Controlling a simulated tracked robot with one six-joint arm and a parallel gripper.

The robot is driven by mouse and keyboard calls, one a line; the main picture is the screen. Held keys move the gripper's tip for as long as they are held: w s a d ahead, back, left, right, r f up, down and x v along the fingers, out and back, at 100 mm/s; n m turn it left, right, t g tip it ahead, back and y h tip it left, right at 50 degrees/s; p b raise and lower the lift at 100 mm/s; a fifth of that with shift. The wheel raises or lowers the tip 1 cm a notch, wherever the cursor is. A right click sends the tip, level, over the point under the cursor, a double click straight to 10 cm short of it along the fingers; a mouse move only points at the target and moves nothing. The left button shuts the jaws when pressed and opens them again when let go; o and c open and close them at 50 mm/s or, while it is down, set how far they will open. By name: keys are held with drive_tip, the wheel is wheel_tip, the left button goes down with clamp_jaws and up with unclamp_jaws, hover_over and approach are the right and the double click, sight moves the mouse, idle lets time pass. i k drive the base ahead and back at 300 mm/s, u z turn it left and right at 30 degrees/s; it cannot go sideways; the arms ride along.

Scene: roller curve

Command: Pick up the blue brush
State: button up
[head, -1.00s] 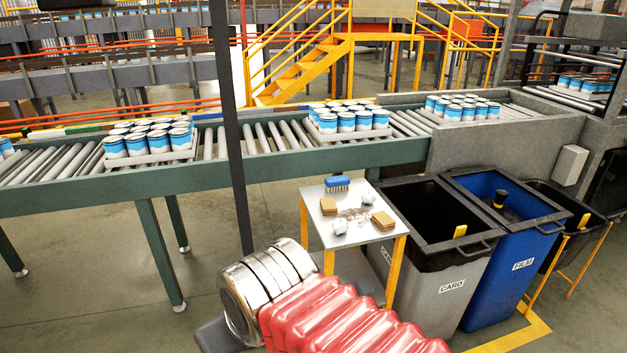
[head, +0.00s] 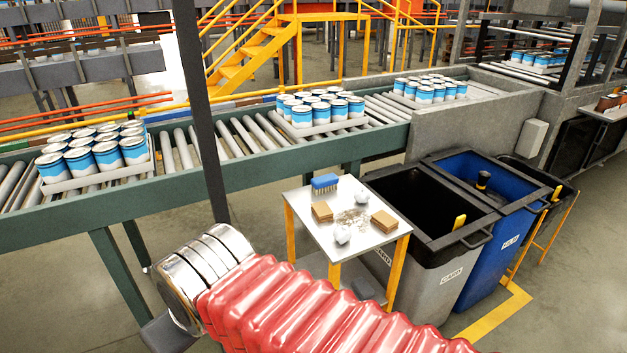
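The blue brush (head: 324,182) lies on the back left part of a small grey-topped table (head: 378,212) with yellow legs, in the head view. Its blue back faces up and pale bristles show below it. My arm crosses the bottom of the view, with a red ribbed sleeve and shiny metal rings. A dark grey part shows under the rings at lower left, and I cannot tell what it is. No gripper fingers are visible. Nothing touches the brush except the tabletop.
Two brown blocks (head: 384,221), two white crumpled lumps (head: 342,234) and loose crumbs share the tabletop. A grey bin (head: 440,288) and a blue bin (head: 508,252) stand close at its right. A roller conveyor (head: 250,175) with can trays runs behind. A dark post (head: 203,120) rises behind my arm.

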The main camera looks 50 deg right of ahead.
sight(323, 184)
drive_tip(key=z, duration=0.45)
drive_tip(key=i, duration=1.25)
drive_tip(key=z, duration=0.55)
